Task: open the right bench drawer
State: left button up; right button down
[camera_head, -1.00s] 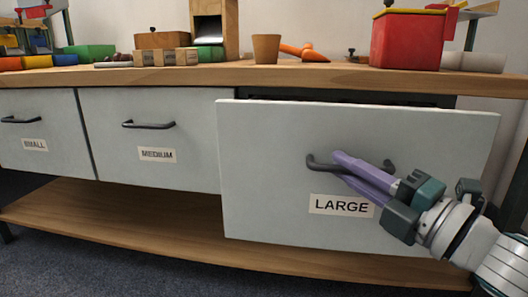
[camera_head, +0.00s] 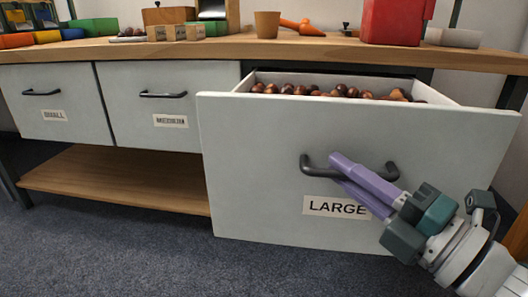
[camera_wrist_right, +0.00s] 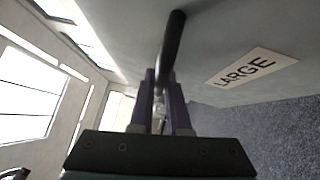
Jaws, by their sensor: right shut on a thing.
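The right bench drawer (camera_head: 250,165), labelled LARGE, stands pulled well out of the bench. Several brown chestnuts (camera_head: 325,91) show inside it behind the front panel. My right gripper (camera_head: 345,170) is shut on the dark bar handle (camera_head: 310,168) of this drawer. In the right wrist view the purple fingers (camera_wrist_right: 163,95) close around the handle (camera_wrist_right: 173,45), with the LARGE label (camera_wrist_right: 250,67) to the right. My left gripper is not in view.
The MEDIUM drawer (camera_head: 160,95) and the SMALL drawer (camera_head: 45,90) are shut at the left. The wooden bench top (camera_head: 220,47) carries a brown cup (camera_head: 267,24), a red bin (camera_head: 393,22) and small blocks. A low wooden shelf (camera_head: 115,180) runs beneath.

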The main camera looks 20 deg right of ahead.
jog(key=c, duration=0.9)
grip_release()
jog(key=shift+s+d, duration=0.15)
jog(key=shift+s, duration=0.25)
jog(key=p+v, duration=0.2)
jog(key=v, duration=0.7)
jog(key=shift+s, duration=0.1)
